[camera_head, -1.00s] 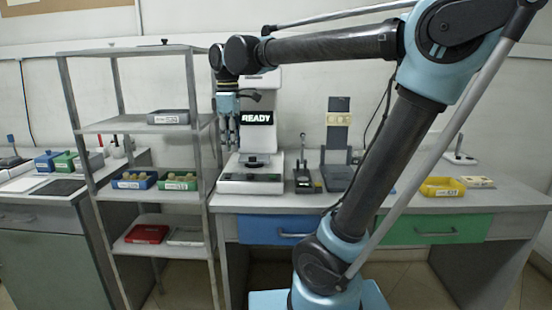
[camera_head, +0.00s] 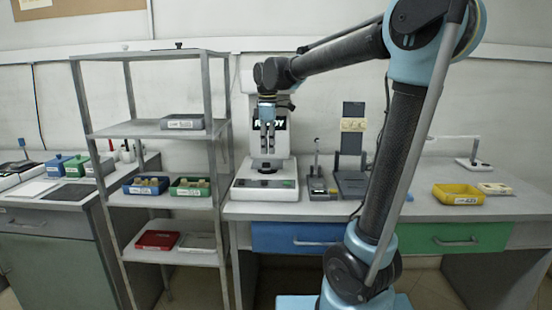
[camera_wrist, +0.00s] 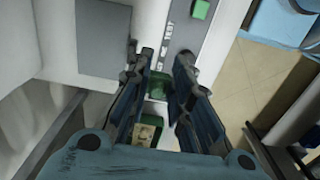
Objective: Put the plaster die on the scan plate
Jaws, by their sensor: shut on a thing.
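My gripper (camera_head: 267,137) hangs pointing down in front of the white scanner (camera_head: 247,180), with its fingers over the upright face and screen. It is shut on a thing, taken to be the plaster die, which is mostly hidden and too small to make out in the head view. The scan plate (camera_head: 267,163) is the dark disc above the scanner's base, below my fingertips and apart from them. In the wrist view, a small green shape (camera_wrist: 157,82) shows between the fingers, and a beige block (camera_wrist: 149,129) with green around it shows lower down.
A metal rack (camera_head: 222,141) stands close left of the scanner, with a blue bin (camera_head: 146,186) and a green bin (camera_head: 189,188) of beige pieces. A small device (camera_head: 318,187) and a dark stand (camera_head: 352,185) stand right of it. A yellow bin (camera_head: 458,195) sits farther right.

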